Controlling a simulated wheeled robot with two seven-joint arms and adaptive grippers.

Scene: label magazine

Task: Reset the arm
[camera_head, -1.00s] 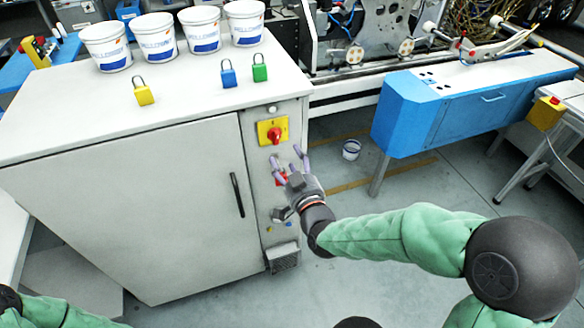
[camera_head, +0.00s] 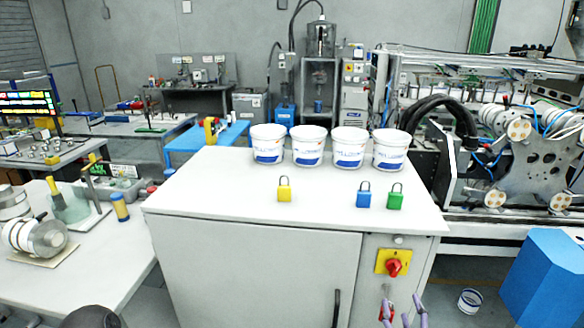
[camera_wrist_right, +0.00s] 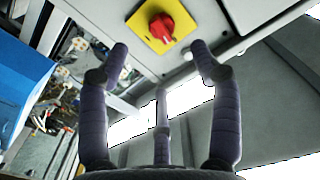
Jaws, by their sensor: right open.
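My right gripper (camera_head: 403,309) is at the bottom edge of the head view, in front of the grey cabinet's narrow control panel. My left gripper is not in view.
The cabinet top (camera_head: 230,210) carries several white buckets (camera_head: 348,148) and a yellow padlock (camera_head: 284,193), a blue padlock (camera_head: 363,198) and a green padlock (camera_head: 395,200). A blue unit (camera_head: 545,280) stands at right. A small bucket (camera_head: 470,300) is on the floor.

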